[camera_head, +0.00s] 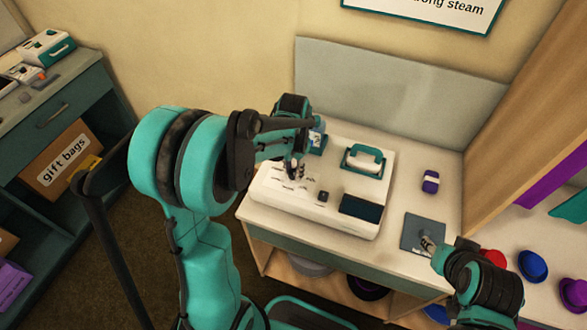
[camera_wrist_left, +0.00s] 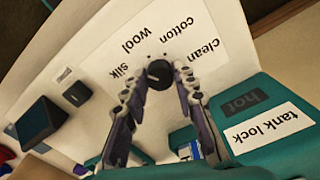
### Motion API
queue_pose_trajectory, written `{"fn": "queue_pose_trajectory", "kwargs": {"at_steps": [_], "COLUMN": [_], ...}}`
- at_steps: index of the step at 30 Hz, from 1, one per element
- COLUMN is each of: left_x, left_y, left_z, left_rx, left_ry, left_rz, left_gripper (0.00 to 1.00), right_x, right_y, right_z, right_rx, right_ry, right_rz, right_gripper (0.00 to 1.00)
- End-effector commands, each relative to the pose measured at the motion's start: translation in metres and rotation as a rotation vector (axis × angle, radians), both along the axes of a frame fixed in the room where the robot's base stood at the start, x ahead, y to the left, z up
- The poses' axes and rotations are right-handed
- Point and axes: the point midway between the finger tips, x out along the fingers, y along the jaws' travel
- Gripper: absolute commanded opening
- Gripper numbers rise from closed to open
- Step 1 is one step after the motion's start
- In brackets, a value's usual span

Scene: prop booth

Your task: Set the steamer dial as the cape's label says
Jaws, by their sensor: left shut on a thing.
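The white steamer (camera_head: 275,200) stands on the counter. Its round dark dial (camera_wrist_left: 159,75) shows in the left wrist view, with the words silk, wool, cotton and clean around it. My left gripper (camera_head: 296,172) is over the steamer. In the left wrist view its two fingers (camera_wrist_left: 158,88) are shut on the dial from both sides. I cannot read where the dial points. A flat grey-blue square (camera_head: 411,229) lies at the counter's front right; I cannot tell if it is the cape. My right gripper (camera_head: 428,243) is over it, fingers too small to judge.
A tank lock label (camera_wrist_left: 268,128) is close to my left fingers. Hats (camera_head: 532,266) lie at right.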

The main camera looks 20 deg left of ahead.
Motion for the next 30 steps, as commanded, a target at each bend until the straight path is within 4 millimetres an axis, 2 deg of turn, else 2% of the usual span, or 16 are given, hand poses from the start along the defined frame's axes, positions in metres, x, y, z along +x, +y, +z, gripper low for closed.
{"fn": "queue_pose_trajectory", "kwargs": {"at_steps": [15, 30], "left_x": [-0.0006, -0.0005], "left_y": [-0.0001, 0.0001], "left_z": [-0.0002, -0.0003], "left_rx": [-0.001, 0.000], "left_ry": [0.001, 0.001], "left_rz": [-0.422, -0.568], "left_gripper": [0.00, 0.00], "right_x": [0.0000, 0.0000], "right_y": [0.0000, 0.0000], "right_z": [0.0029, 0.0036], "right_rx": [0.000, 0.000], "right_ry": [0.000, 0.000], "right_rz": [0.000, 0.000], "right_gripper": [0.40, 0.40]}}
